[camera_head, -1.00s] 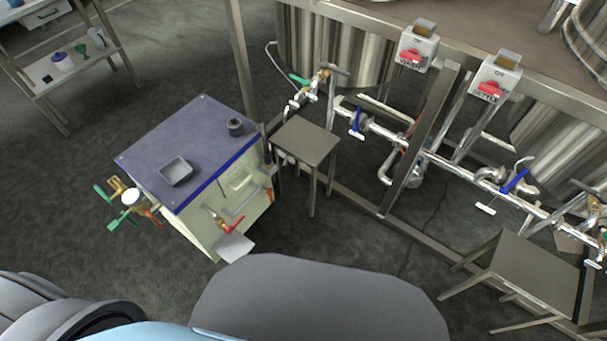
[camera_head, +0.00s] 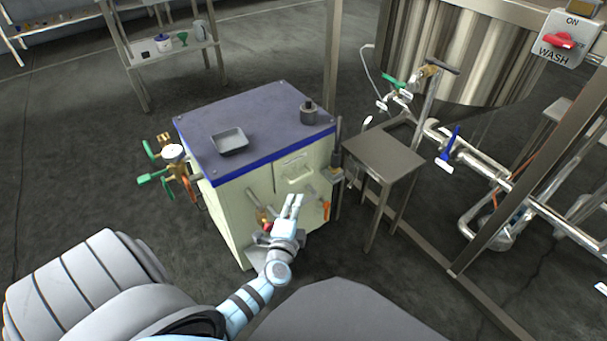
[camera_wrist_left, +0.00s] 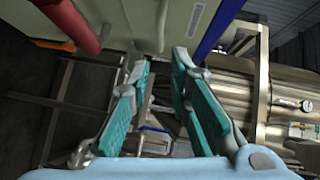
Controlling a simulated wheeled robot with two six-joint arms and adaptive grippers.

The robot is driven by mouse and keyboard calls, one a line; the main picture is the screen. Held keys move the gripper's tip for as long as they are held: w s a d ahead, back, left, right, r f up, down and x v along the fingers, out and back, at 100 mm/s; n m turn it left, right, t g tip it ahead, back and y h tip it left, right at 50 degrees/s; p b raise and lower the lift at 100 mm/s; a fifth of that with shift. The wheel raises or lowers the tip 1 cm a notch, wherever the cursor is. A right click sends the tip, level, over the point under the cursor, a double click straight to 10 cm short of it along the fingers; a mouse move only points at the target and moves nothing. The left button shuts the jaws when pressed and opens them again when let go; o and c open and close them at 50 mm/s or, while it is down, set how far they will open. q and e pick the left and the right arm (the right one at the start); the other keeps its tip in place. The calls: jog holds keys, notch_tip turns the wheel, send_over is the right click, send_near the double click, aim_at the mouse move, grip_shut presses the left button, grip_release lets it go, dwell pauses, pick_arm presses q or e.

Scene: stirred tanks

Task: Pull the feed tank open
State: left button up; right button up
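A cream cabinet with a blue-edged dark top (camera_head: 262,105) stands at the centre of the head view; it seems to be the feed tank. Its front has a pale panel with a handle (camera_head: 297,173), and it looks shut. My left gripper (camera_head: 293,200) is in front of that front, a little below the handle, with its fingers apart and empty. In the left wrist view the two teal-padded fingers (camera_wrist_left: 161,62) are spread, with the cream wall (camera_wrist_left: 150,18) beyond their tips. I cannot tell whether they touch it. My right gripper is not in view.
A red pipe or handle (camera_wrist_left: 78,22) is close to the left finger in the wrist view. Green-handled valves (camera_head: 160,172) stick out at the cabinet's left. A small metal table (camera_head: 382,158) stands at its right, near steel pipes. A grey tray (camera_head: 229,142) lies on top.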

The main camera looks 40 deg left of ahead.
aim_at(303, 179)
pick_arm(q)
jog(key=b+x, duration=0.4)
jog(key=x, duration=0.8)
jog(key=shift+w+a, duration=0.2)
jog(key=shift+w, duration=0.1)
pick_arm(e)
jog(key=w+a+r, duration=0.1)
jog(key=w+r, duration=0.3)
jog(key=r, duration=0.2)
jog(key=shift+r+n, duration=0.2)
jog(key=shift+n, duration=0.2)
pick_arm(q)
jog(key=shift+c, duration=0.4)
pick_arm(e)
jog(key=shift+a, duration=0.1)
pick_arm(q)
grip_shut()
